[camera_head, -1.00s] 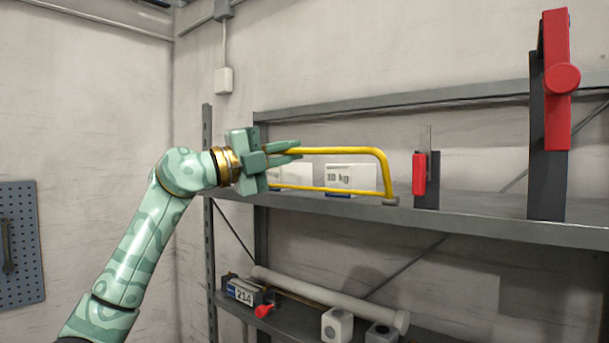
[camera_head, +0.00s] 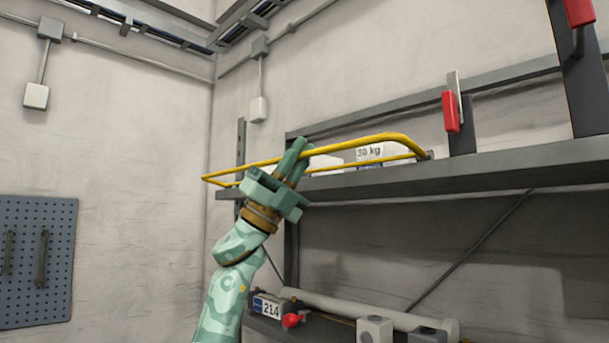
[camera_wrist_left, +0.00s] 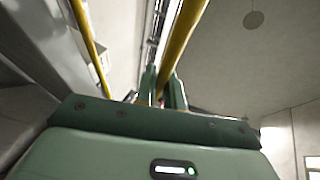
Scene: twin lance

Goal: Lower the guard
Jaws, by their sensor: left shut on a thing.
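The guard is a yellow tube frame (camera_head: 345,146) at the front of the upper shelf. Its upper bar stands out above the shelf edge, and its right end bends down to a dark mount on the shelf. My left gripper (camera_head: 297,158) is shut on the upper bar, left of its middle, reaching up from below. In the left wrist view the yellow guard bar (camera_wrist_left: 182,42) runs between the fingers (camera_wrist_left: 162,88), and a second yellow bar is at the left. The fingers hide a short piece of the guard. My right gripper is not in view.
The upper shelf (camera_head: 480,170) holds white boxes, one marked 30 kg (camera_head: 369,153), behind the guard. Red-handled dark posts (camera_head: 462,125) stand to the right. A lower shelf holds a 214 box (camera_head: 267,307) and a pale pipe (camera_head: 400,318). The space left of the rack looks clear.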

